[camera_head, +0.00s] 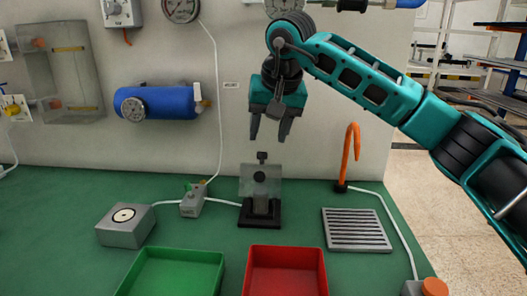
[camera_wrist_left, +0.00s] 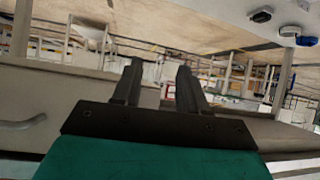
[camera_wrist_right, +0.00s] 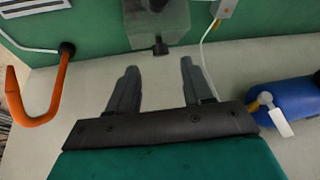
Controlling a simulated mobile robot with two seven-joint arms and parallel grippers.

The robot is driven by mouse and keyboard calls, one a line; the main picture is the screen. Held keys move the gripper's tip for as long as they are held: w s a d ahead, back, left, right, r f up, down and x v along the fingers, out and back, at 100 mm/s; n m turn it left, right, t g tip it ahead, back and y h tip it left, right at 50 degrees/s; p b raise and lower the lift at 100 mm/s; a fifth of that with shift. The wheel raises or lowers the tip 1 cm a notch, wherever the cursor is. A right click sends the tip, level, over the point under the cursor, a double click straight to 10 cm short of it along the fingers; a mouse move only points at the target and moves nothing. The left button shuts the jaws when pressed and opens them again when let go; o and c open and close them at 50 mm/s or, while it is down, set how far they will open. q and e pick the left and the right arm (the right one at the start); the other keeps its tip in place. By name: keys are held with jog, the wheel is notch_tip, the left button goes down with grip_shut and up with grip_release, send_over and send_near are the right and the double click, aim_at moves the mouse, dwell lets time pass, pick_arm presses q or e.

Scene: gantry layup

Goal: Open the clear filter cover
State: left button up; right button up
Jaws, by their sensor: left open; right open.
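A clear, upright panel (camera_head: 247,187) stands on a black base (camera_head: 260,215) on the green bench, against the wall side; I take it for the clear filter cover. A dark knob (camera_head: 262,157) sits at its top edge, and a dark round part shows behind or in it. The panel (camera_wrist_right: 172,22) and knob (camera_wrist_right: 160,46) also show at the top of the right wrist view. My right gripper (camera_head: 269,138) is open and empty, above the knob and apart from it. My left gripper (camera_wrist_left: 158,75) is open and empty, away from the bench; the head view does not show it.
An orange hook-shaped handle (camera_head: 348,155) and a grey grille (camera_head: 356,230) are right of the stand. Green (camera_head: 172,252) and red (camera_head: 285,250) trays are in front. A blue cylinder (camera_head: 165,103) and another clear box (camera_head: 75,70) hang on the wall. Cables cross the bench.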

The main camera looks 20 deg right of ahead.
aim_at(264, 154)
jog(key=x, duration=0.5)
jog(key=shift+w+f, duration=0.2)
jog(key=shift+f, duration=0.15)
jog(key=shift+c, duration=0.2)
grip_shut()
